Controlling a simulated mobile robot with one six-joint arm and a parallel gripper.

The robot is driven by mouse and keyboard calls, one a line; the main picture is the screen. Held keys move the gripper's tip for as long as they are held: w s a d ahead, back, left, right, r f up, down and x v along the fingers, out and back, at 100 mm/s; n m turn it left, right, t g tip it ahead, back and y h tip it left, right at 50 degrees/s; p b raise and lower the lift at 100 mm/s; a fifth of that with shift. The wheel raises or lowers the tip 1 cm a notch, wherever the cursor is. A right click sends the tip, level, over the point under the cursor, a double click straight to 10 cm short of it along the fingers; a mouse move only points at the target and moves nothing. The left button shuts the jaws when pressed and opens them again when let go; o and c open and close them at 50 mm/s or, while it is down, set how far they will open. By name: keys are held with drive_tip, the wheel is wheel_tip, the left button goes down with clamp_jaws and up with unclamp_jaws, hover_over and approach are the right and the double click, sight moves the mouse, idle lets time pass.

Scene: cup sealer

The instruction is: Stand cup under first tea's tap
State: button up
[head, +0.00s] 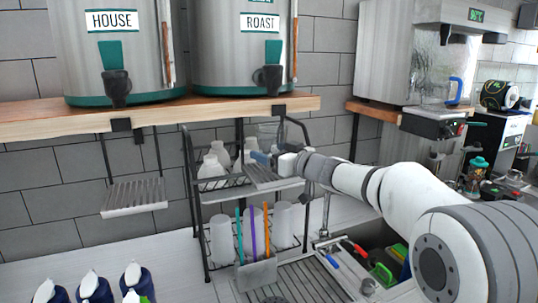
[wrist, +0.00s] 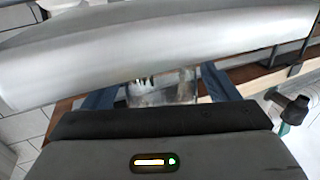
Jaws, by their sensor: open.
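A clear cup (wrist: 165,88) is between the two blue fingers of my gripper (wrist: 160,92) in the wrist view; the fingers are open around it. In the head view, the faint cup (head: 268,133) shows by my gripper (head: 262,158), above the right hanging drip tray (head: 272,182) and below the ROAST urn's tap (head: 269,78). Whether the cup's base rests on the tray is hidden. The HOUSE urn (head: 112,50) stands left of the ROAST urn (head: 238,50); its tap (head: 116,88) is above the left drip tray (head: 134,197), which is empty.
A wooden shelf (head: 40,121) carries the urns. A wire rack (head: 204,235) with white bottles and cups stands below, close to my gripper. Coloured straws (head: 253,232) stand in a holder in front. A sink (head: 350,262) and a steel machine (head: 398,50) are at right.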

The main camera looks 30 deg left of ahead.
drive_tip(key=b+v, duration=0.3)
drive_tip(key=v, duration=0.7)
drive_tip(key=shift+d, duration=0.2)
drive_tip(key=w+d+m+t+h, duration=0.4)
drive_tip(key=d+m+t+h, duration=0.3)
drive_tip(key=d, duration=0.7)
drive_tip(key=s+d+f+m+t+h, duration=0.1)
drive_tip(key=s+d+f+m+h, duration=0.15)
drive_tip(key=d, duration=0.45)
drive_tip(key=s+d+f+m+h, duration=0.1)
drive_tip(key=s+d+h, duration=0.1)
drive_tip(key=d+h, duration=0.35)
drive_tip(key=s+d+f+m+g+h, duration=0.35)
drive_tip(key=s+d+f, duration=0.5)
drive_tip(key=d, duration=0.35)
drive_tip(key=s+d+f+g, duration=0.1)
drive_tip(key=s+f+g, duration=0.2)
drive_tip(key=s, duration=0.6)
drive_tip(key=s+d+f+g+y, duration=0.1)
drive_tip(key=s+f+g, duration=0.2)
drive_tip(key=s+f, duration=0.4)
drive_tip(key=shift+s, duration=1.2)
